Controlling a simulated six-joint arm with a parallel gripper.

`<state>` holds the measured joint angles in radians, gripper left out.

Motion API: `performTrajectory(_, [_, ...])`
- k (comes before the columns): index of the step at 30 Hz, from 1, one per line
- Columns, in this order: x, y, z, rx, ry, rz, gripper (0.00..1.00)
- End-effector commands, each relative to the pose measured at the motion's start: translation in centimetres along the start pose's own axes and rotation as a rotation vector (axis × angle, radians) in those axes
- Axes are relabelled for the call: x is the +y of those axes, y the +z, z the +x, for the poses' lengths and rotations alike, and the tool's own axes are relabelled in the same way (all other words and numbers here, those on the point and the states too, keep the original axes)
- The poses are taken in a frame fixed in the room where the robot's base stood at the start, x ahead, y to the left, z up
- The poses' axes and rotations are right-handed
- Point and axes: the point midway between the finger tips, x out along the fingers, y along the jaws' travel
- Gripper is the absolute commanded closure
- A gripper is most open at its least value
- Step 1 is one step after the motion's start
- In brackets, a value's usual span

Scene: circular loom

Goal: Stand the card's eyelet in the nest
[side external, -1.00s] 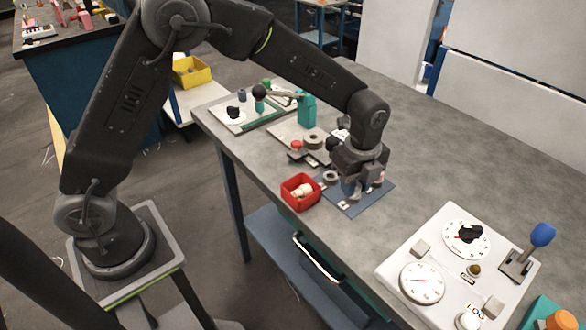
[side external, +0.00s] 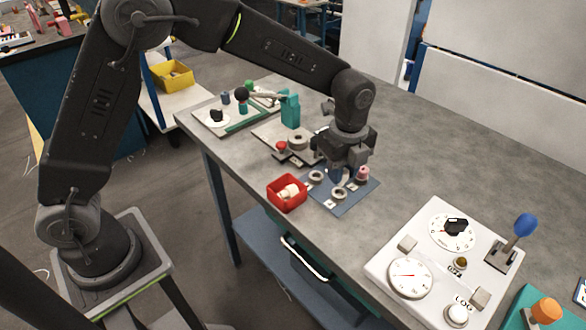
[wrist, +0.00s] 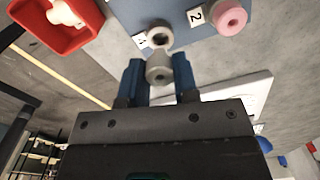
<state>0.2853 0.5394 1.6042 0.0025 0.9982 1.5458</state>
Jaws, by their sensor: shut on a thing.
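My gripper (wrist: 158,82) has two blue fingers shut on a small grey eyelet (wrist: 158,72), a short round piece with a hole. It is held above the blue card (wrist: 186,46). A second grey ring (wrist: 160,38) sits on the card beside the label 1, just beyond the held eyelet in the wrist view. A pink spool (wrist: 230,18) stands by the label 2. In the side view, the gripper (side external: 337,174) hangs over the back of the card (side external: 347,206). There the held eyelet cannot be made out. I cannot tell which part is the nest.
A red bin (side external: 287,195) with pale pieces stands left of the card. Behind are a plate with a grey ring (side external: 297,142) and a teal post (side external: 290,110). A white dial panel (side external: 428,250) lies at the front right. The table's right rear is clear.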

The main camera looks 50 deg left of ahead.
Motion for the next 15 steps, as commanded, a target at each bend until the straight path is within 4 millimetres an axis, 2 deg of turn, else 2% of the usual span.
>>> performTrajectory(5, [-0.1, 0.0, -4.0, 0.0, -0.008, 0.0, 1.0])
performTrajectory(9, [-0.1, 0.0, -8.0, 0.0, -0.009, 0.0, 1.0])
performTrajectory(15, [-0.1, 0.0, -12.0, 0.0, -0.006, 0.0, 1.0])
